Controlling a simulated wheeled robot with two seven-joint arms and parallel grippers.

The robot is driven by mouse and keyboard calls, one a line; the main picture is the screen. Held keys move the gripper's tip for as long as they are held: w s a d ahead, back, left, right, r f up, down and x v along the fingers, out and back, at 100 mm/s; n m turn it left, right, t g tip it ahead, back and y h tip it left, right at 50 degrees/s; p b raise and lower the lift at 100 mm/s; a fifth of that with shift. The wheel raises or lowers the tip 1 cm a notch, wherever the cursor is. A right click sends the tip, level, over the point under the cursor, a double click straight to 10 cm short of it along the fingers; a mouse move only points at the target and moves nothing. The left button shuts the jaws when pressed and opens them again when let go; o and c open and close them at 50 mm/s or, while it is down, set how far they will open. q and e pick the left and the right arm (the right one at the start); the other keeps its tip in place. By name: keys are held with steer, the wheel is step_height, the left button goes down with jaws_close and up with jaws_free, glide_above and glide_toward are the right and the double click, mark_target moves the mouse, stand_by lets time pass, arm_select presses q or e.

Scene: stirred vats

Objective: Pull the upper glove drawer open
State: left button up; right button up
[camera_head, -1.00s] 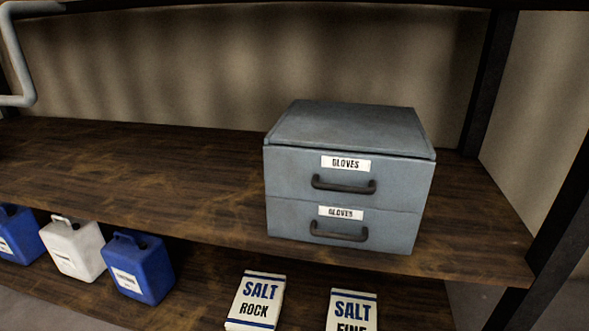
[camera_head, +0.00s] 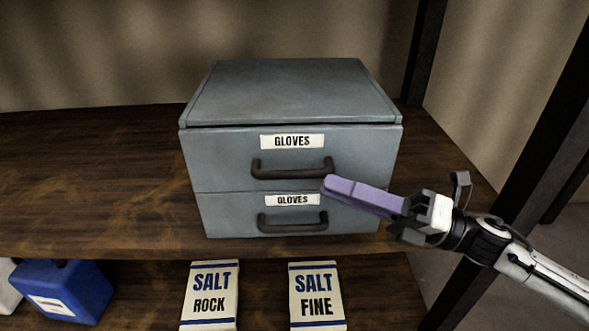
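The grey-blue glove cabinet (camera_head: 290,92) stands on the wooden shelf. Its upper drawer (camera_head: 225,155) carries a GLOVES label and a dark bar handle (camera_head: 290,172); the drawer front is flush, so it is shut. My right gripper (camera_head: 328,186) comes in from the right. Its long purple finger part points left, with the tip by the right end of the upper handle. I cannot tell whether it touches the handle. The fingers overlap from this side, so their opening is hidden. My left gripper is out of view.
The lower glove drawer (camera_head: 220,212), with its own handle (camera_head: 292,222), is shut. Salt boxes, rock (camera_head: 210,295) and fine (camera_head: 316,297), and a blue jug (camera_head: 65,290) stand on the shelf below. A dark post (camera_head: 520,170) rises at right. The shelf (camera_head: 90,190) left of the cabinet is clear.

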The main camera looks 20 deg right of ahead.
mark_target(295, 174)
steer(key=p+x, duration=0.1)
steer(key=x, duration=0.7)
steer(key=shift+f, duration=0.1)
jaws_close()
